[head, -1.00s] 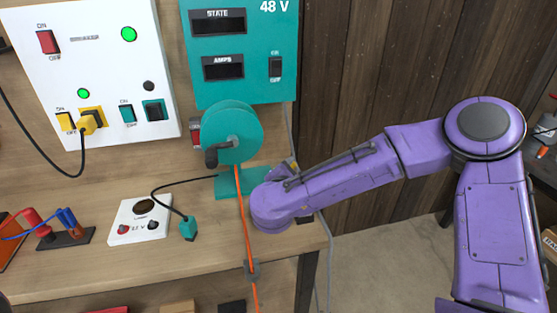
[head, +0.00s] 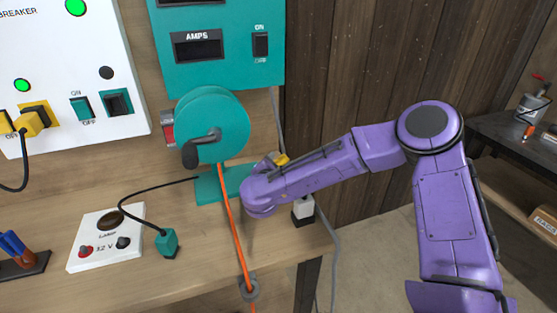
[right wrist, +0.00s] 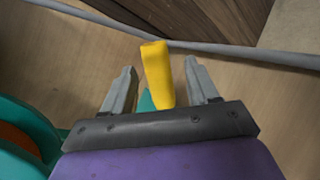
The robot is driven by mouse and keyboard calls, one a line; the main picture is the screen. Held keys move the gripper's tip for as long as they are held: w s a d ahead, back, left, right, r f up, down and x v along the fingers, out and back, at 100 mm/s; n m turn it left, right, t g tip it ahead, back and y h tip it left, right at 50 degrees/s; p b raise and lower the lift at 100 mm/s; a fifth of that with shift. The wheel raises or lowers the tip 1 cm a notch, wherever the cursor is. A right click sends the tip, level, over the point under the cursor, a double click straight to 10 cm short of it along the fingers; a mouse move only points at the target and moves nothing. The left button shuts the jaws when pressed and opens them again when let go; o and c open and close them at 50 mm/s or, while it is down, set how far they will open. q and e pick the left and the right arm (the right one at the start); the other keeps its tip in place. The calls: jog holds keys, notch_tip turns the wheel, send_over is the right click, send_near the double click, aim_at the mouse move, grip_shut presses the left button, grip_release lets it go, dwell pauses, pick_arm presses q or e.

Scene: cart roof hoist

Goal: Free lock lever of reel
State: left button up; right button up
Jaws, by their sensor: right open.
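The teal reel (head: 228,115) stands on the bench with a black-handled crank (head: 190,155) and an orange cord (head: 232,220) hanging from it. Its yellow lock lever (head: 281,159) shows just above my right wrist. In the right wrist view the lever (right wrist: 157,75) stands between the two grey fingers of my right gripper (right wrist: 160,63). The fingers are open, with a visible gap on both sides of the lever. In the head view my purple wrist hides the fingers and the lever's lower part. My left gripper is out of view.
A teal 48 V panel (head: 220,75) and a white breaker panel (head: 60,90) are behind the bench. A white lamp box (head: 105,240) and a teal plug (head: 167,243) lie left of the reel. A grey cable (right wrist: 245,53) runs beyond the fingers.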

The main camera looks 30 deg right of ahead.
aim_at(279, 163)
jog(key=x, duration=0.3)
jog(key=shift+w+f, duration=0.1)
jog(key=shift+w, duration=0.1)
jog(key=shift+c, duration=0.2)
grip_shut()
